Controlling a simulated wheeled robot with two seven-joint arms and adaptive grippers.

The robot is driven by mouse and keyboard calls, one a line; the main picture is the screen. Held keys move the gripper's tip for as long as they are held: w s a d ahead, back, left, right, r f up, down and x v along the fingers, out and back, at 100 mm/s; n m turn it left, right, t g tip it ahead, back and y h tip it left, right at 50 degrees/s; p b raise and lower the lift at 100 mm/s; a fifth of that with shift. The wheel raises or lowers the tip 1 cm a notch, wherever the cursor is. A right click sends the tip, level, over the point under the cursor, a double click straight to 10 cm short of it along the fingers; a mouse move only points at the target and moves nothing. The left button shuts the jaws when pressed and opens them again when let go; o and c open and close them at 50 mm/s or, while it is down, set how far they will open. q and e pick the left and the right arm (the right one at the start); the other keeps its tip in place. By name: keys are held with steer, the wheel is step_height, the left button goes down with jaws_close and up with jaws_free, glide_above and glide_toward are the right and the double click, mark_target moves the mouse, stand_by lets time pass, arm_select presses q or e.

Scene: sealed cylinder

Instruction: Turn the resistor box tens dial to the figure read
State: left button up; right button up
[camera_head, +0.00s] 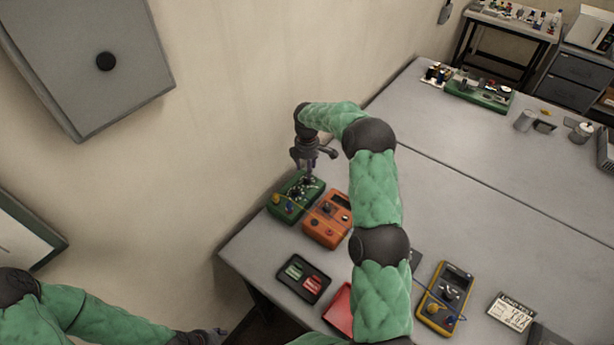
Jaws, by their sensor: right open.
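A green box with knobs (288,208), which looks like the resistor box, sits at the far left corner of the table. My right gripper (308,172) points down just above its back part, close to a dial. It is open; whether the fingers touch the dial cannot be told. The figures on the dials are too small to read. My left gripper (212,337) is at the bottom edge of the view, below the table's near corner, and its jaws are not clear. A card with writing (512,311) lies at the lower right, its figures not surely legible.
An orange meter (323,222) stands right beside the green box. A black tray (303,279) with green and red pieces, a red object (340,306) and a yellow multimeter (444,297) lie nearer. The table's middle right (470,200) is clear.

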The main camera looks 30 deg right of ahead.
step_height(320, 180, down, 5)
stand_by(0.3)
jaws_close()
